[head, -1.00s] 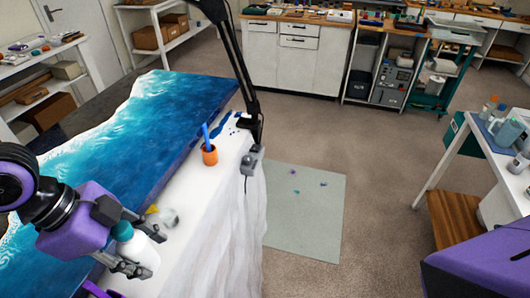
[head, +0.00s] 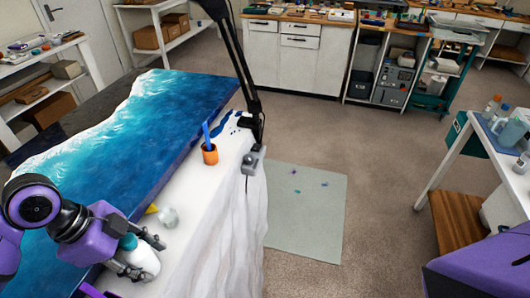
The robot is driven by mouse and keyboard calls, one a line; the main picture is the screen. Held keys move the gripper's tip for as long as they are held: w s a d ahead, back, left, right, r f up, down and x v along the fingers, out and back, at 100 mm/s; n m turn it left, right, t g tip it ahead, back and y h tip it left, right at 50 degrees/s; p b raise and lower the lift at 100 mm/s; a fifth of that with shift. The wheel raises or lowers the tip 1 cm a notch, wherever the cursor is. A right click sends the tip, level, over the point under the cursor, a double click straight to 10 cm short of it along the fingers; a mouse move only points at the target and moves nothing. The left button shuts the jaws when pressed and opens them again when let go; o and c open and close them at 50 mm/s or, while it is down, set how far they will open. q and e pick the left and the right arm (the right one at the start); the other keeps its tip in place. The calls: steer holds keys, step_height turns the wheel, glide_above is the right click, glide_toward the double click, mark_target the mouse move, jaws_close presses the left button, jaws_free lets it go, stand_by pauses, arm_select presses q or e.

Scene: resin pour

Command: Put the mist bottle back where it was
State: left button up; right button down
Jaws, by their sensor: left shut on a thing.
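The mist bottle (head: 142,260), white with a teal top, is at the lower left of the head view. My left gripper (head: 139,252) is shut on it, with fingers on either side. The bottle is over the white-covered strip of the table beside the blue resin panel (head: 155,130); I cannot tell whether its base touches the cloth. The gripper hides part of the bottle's top. My right gripper is not in view.
A clear container with a yellow tip (head: 168,217) lies just beyond the bottle. An orange cup (head: 210,155) with a blue stick stands farther along the white cloth (head: 205,205). A black arm stand (head: 250,105) rises at the table's edge.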

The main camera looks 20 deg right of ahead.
arm_select(q)
steer(key=shift+f, duration=0.1)
steer(key=o, duration=1.4)
steer(key=shift+c, duration=0.2)
steer(key=v, duration=1.2)
